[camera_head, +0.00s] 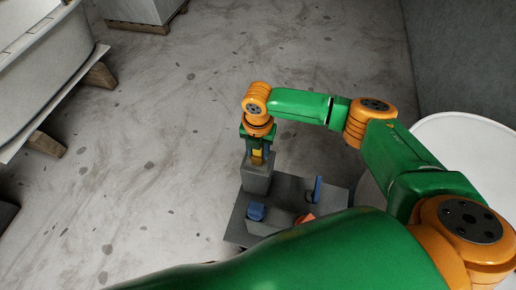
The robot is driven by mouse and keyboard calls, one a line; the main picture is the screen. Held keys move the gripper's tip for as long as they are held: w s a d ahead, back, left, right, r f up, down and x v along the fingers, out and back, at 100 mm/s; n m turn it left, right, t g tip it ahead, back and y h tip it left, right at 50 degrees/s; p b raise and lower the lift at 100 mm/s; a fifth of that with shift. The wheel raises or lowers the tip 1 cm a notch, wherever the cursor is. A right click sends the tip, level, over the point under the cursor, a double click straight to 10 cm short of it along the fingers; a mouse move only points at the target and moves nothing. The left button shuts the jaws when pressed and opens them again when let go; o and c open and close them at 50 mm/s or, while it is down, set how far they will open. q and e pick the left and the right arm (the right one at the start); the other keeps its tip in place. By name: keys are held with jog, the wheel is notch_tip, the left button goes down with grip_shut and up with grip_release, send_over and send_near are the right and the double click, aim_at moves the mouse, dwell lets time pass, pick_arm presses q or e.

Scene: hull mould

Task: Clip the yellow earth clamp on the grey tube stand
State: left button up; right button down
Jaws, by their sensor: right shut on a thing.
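The yellow earth clamp (257,157) shows as a small yellow patch between the fingers of my right gripper (257,153). The gripper points down and is shut on the clamp. Directly below is a grey block (257,180) at the back left corner of a dark flat platform (236,226). I cannot tell whether the clamp touches the block or is just above it. I cannot make out a grey tube stand for sure. My left gripper is not in view.
On the platform are a blue piece (256,211) on a grey block, an upright blue piece (318,188) and an orange-red piece (304,219). My green arm link hides the front. A white round surface (468,135) lies right, a pale hull-like mould (40,75) left. Floor between is clear.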

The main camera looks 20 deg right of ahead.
jog(key=shift+c, duration=1.8)
grip_release()
jog(key=shift+r, duration=0.1)
notch_tip(320, 180, up, 7)
jog(key=shift+b, duration=0.45)
